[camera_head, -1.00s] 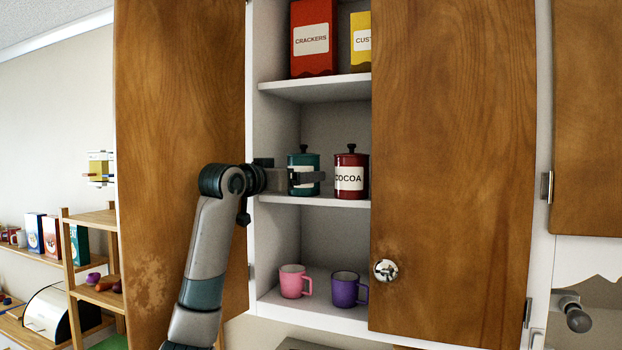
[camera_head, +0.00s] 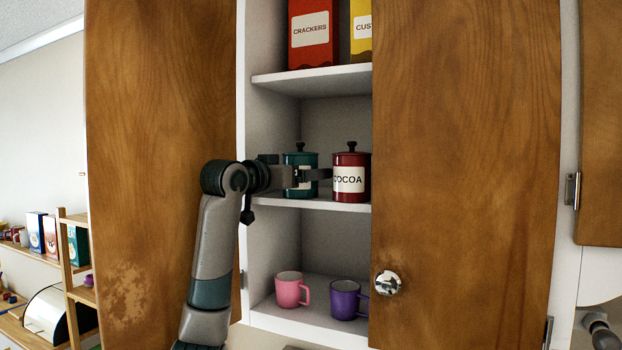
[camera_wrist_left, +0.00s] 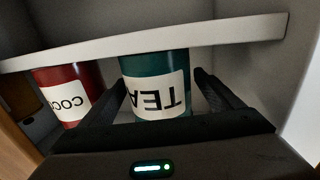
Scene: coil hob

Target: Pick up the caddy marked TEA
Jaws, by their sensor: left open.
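The TEA caddy (camera_head: 300,160) is a teal canister with a dark knob, upright on the middle shelf of the open cupboard. My left gripper (camera_head: 309,177) is in front of it and hides most of its label in the head view. In the left wrist view the label on the TEA caddy (camera_wrist_left: 155,92) reads upside down. There the open fingers of my left gripper (camera_wrist_left: 161,84) stand on either side of the caddy, with a visible gap on the right side; contact on the left side cannot be told.
A red COCOA caddy (camera_head: 350,172) stands close to the right, near one finger. A wooden door (camera_head: 465,150) borders the opening at right, another (camera_head: 160,170) at left. Crackers (camera_head: 312,35) sit above; a pink mug (camera_head: 291,289) and a purple mug (camera_head: 346,300) below.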

